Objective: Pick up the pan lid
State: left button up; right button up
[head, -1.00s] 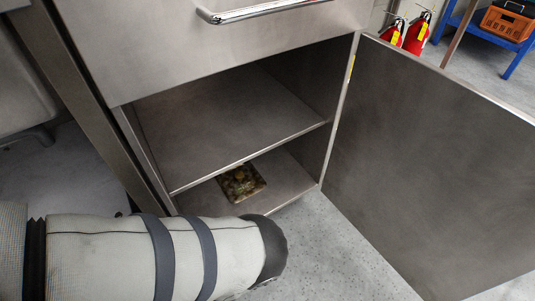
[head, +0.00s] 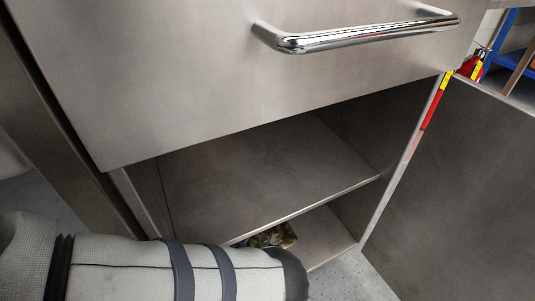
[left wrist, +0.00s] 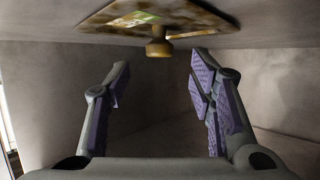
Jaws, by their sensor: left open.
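The pan lid (head: 272,236) is a square, mottled brown and green plate on the bottom of the open cabinet, partly hidden by the shelf edge and my left arm in the head view. In the left wrist view the lid (left wrist: 195,22) lies flat against the surface at the top of the picture, with its brownish knob (left wrist: 158,48) pointing down the picture. My left gripper (left wrist: 158,78) is open and empty, its two purple-padded fingers spread to either side of the knob's line and apart from it. The head view shows only my left arm; its fingers are hidden. My right gripper is not in view.
A bare metal shelf (head: 270,170) spans the cabinet above the lid. A drawer with a chrome handle (head: 365,38) is above the opening. The cabinet door (head: 460,190) stands open at right. A red fire extinguisher (head: 470,67) is behind it.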

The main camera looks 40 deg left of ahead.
aim_at(264, 235)
pick_arm(q)
jog(key=b+x, duration=0.1)
jog(key=x, duration=0.1)
jog(key=b+x, duration=0.1)
jog(key=x, duration=0.1)
jog(key=shift+w+f, duration=0.25)
jog(key=shift+f, duration=0.15)
jog(key=shift+w+a+b, duration=0.15)
jog(key=shift+w+b, duration=0.15)
jog(key=shift+b, duration=0.05)
jog(key=shift+r, duration=0.1)
grip_shut()
jog(key=shift+r, duration=0.1)
